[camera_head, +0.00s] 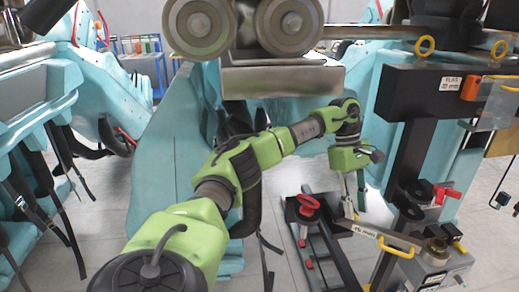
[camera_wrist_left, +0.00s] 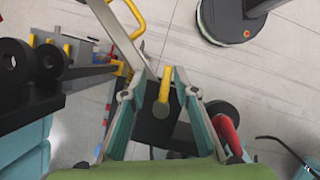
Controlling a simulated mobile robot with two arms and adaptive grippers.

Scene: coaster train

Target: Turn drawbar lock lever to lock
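My left gripper (camera_head: 350,212) points down at the near end of a flat metal bar, beside the black coupling frame. In the left wrist view its two teal-padded fingers (camera_wrist_left: 165,72) are apart, with a yellow handle (camera_wrist_left: 165,86) between their tips. Gaps show on both sides of the handle. The metal bar (camera_head: 376,234) runs right from below the gripper, with a yellow loop (camera_head: 397,248) on it; it also shows in the left wrist view (camera_wrist_left: 118,32). I cannot tell for sure which part is the lock lever. My right gripper is not in view.
A red ring handle (camera_head: 308,205) stands on the black frame left of the gripper. A red lever (camera_head: 447,193) and a grey box (camera_head: 432,268) are at the right. A black beam (camera_head: 430,95) and teal train seats (camera_head: 35,100) flank the space.

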